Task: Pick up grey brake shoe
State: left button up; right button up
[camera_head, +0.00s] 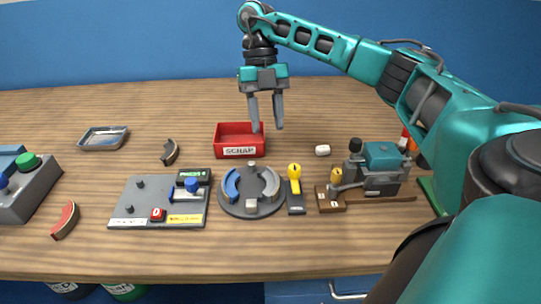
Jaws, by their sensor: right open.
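A round grey drum plate (252,211) sits at the middle of the table. A light grey curved shoe (269,185) lies on its right side and a blue curved shoe (231,184) on its left side. A dark curved shoe (170,152) lies loose on the table to the left of the red bin. A red curved shoe (66,220) lies at the front left. My right gripper (266,124) is open and empty, pointing down at the right side of the red bin, behind the drum plate. My left gripper is not in view.
The red SCRAP bin (240,152) stands behind the drum plate. A grey panel (158,204) lies left of it. A yellow-handled device (294,185) and a teal machine (381,168) stand to its right. A metal tray (103,138) lies at the back left.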

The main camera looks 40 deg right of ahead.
jog(key=b, duration=0.2)
send_near(271, 177)
jog(key=shift+x, duration=1.1)
jog(key=shift+s+f, duration=0.25)
jog(key=shift+f, duration=0.4)
jog(key=b+x, duration=0.1)
jog(key=x, duration=0.4)
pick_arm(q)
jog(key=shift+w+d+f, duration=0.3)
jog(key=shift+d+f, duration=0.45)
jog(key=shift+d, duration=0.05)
pick_arm(e)
jog(key=shift+c, duration=0.2)
grip_shut()
